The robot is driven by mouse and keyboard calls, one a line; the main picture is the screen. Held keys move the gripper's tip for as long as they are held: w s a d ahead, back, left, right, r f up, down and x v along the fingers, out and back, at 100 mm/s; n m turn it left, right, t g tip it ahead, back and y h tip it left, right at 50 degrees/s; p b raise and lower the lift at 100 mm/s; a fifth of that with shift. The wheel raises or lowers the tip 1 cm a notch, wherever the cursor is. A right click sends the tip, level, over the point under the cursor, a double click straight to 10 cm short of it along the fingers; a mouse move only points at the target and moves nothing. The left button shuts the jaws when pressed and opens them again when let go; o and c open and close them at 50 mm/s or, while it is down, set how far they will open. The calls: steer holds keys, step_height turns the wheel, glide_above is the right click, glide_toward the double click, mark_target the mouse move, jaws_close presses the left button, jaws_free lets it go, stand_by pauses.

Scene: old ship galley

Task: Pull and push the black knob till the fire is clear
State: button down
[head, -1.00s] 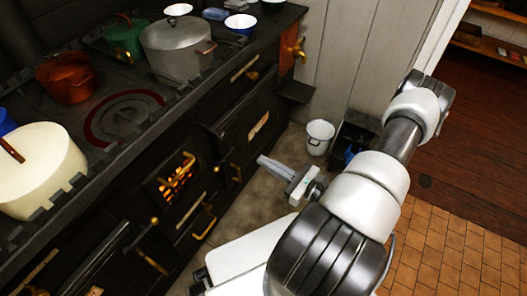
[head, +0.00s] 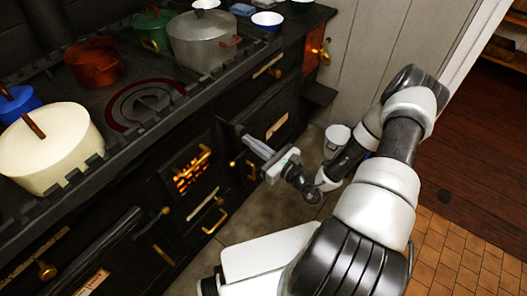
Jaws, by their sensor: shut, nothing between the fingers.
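The fire (head: 190,178) glows orange behind a barred opening in the front of the black stove (head: 120,200). A brass handle lies across the opening. I cannot make out a black knob for certain against the dark stove front. My gripper (head: 248,140) is shut and empty. Its fingers point up and left toward the stove front, to the right of and slightly higher in the picture than the fire. The fingertips overlap the dark stove front near a protruding edge; whether they touch it I cannot tell.
Several pots stand on the stove top, among them a cream pot (head: 50,150) and a grey pot (head: 203,42). Brass handles stick out from the stove front. A white bucket (head: 336,137) stands behind my arm. Tiled floor (head: 460,255) is open at the lower right.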

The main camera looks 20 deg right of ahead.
mark_target(236, 133)
steer(key=shift+x, duration=0.8)
steer(key=x, duration=0.7)
steer(key=shift+a, duration=0.45)
steer(key=shift+r, duration=0.1)
